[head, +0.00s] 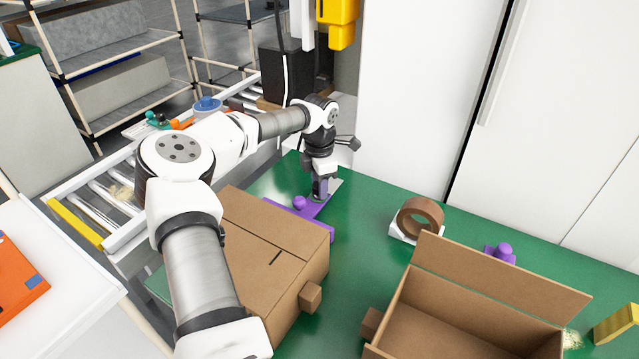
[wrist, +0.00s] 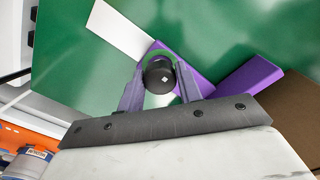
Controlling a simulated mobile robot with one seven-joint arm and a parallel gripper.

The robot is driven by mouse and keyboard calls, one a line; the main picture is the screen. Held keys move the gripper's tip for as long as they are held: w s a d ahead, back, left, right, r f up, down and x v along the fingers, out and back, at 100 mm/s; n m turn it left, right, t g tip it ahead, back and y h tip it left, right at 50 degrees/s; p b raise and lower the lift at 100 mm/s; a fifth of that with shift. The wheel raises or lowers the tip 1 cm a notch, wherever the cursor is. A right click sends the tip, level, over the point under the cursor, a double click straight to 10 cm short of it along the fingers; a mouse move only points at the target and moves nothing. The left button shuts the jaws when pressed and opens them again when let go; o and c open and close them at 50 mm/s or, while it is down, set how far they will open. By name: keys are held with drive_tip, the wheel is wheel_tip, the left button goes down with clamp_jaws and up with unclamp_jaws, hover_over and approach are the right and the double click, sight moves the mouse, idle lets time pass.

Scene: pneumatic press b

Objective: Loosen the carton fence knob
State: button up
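The purple carton fence (head: 311,211) lies on the green table beside a closed carton. It also shows in the wrist view (wrist: 250,82). A purple round knob (head: 299,203) stands on it in the head view. My gripper (head: 319,194) points down at the fence's far end, just right of that purple knob.
The closed carton (head: 262,250) stands in front of the fence. An open carton (head: 480,318), a tape roll (head: 420,214) and another purple knobbed piece (head: 500,252) are to the right. White cabinets (head: 415,95) stand behind the green table (head: 365,250). A roller conveyor (head: 92,204) is at the left.

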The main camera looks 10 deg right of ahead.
drive_tip(key=c, duration=0.5)
drive_tip(key=shift+o, duration=0.2)
drive_tip(key=shift+n, duration=0.3)
drive_tip(key=n, duration=0.3)
drive_tip(key=shift+n, duration=0.3)
drive_tip(key=n+b, duration=0.1)
drive_tip(key=n, duration=0.9)
drive_tip(key=shift+w+b, duration=0.1)
drive_tip(key=shift+b, duration=0.3)
drive_tip(key=shift+a+n+b, duration=0.1)
drive_tip(key=shift+n+b, duration=0.25)
drive_tip(key=shift+n, duration=1.85)
